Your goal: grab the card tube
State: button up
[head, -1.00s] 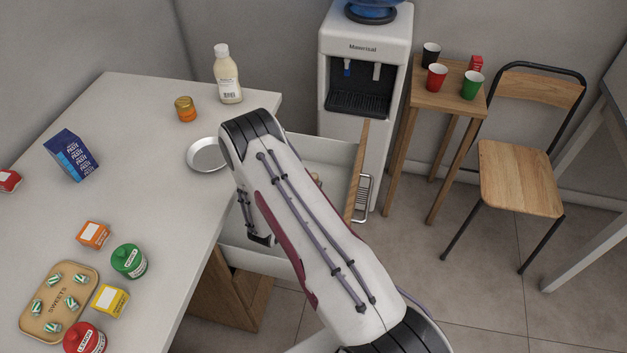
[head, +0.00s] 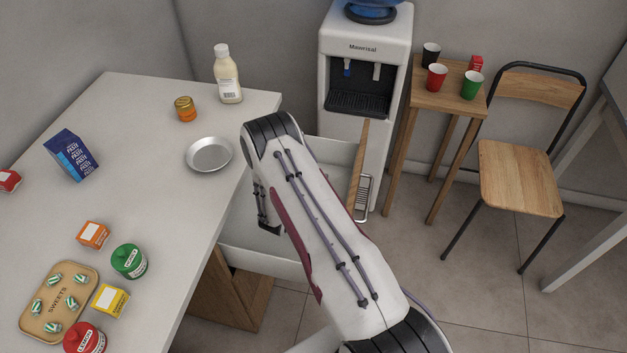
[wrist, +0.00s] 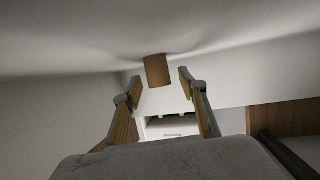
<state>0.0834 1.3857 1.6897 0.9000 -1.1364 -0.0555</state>
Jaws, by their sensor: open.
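The card tube (wrist: 157,70) is a short brown cylinder in the wrist view, against a pale surface. My gripper (wrist: 160,84) is open, its two fingers spread either side of the line to the tube. The tube shows just beyond the fingertips, roughly centred between them; no contact is visible. In the head view my gripper (head: 268,226) shows only in part, low over the open drawer (head: 262,258) beside the counter. The tube is not visible in the head view, where my arm covers much of the drawer.
The counter (head: 150,215) edge is left of my arm, with a metal dish (head: 209,156) near it. The drawer's wooden front (head: 357,172) stands close on the right. A water dispenser (head: 366,55) is behind. A white bottle (head: 228,78) and an orange jar (head: 185,109) stand on the counter.

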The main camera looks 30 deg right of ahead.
jog(key=shift+w+d+f, duration=0.1)
jog(key=shift+w+d, duration=0.05)
jog(key=shift+d, duration=0.05)
dwell(0.4)
jog(key=c, duration=0.8)
jog(key=shift+r, duration=0.2)
jog(key=shift+r, duration=4.85)
